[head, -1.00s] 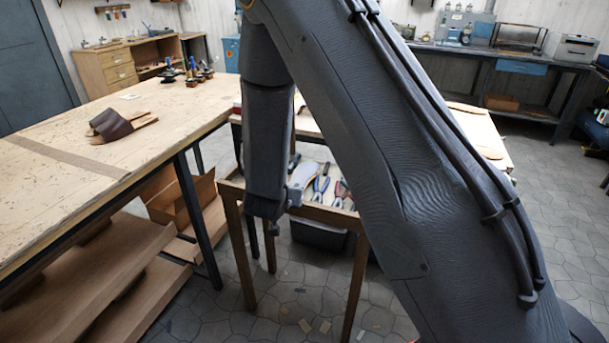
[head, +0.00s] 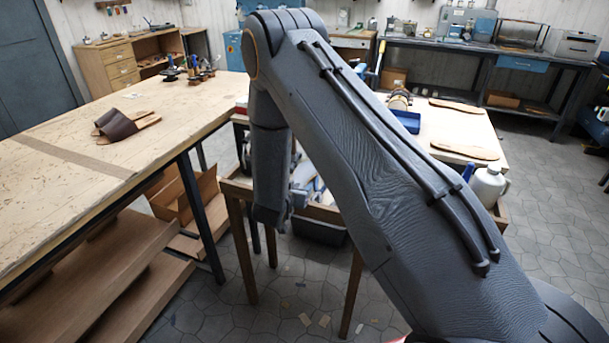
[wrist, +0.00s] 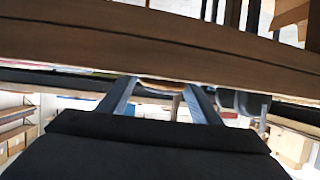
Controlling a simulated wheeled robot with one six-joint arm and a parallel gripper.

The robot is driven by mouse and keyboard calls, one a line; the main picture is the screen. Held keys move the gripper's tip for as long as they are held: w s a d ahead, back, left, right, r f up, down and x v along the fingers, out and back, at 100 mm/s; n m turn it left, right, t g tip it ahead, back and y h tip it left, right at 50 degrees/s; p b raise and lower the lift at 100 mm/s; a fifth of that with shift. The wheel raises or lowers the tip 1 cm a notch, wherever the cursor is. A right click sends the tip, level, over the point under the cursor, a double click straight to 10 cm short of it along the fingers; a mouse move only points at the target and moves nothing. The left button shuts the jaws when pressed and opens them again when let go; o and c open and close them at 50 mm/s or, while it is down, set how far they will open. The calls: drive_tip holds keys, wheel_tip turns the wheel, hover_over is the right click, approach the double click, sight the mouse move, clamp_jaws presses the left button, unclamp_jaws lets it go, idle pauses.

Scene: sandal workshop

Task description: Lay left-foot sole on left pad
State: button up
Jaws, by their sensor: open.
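Two flat tan soles lie on the light table at right in the head view, a far one (head: 455,105) and a nearer one (head: 465,151). I cannot tell which is for the left foot. No pad can be made out for certain. My gripper (wrist: 160,90) shows in the wrist view with its two fingers apart. A small orange-brown patch shows between or beyond the fingers, too little of it to identify. In the head view my arm hides most of the gripper, low by the wooden tool tray.
A brown sandal (head: 126,125) stands on the big workbench (head: 60,205) at left. A wooden edge (wrist: 160,45) crosses the wrist view close up. Tiled floor is open at far right.

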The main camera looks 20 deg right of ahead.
drive_tip(key=shift+w+d+f, duration=0.2)
drive_tip(key=shift+w, duration=0.2)
drive_tip(key=c, duration=1)
drive_tip(key=shift+o, duration=0.2)
drive_tip(key=shift+r, duration=0.1)
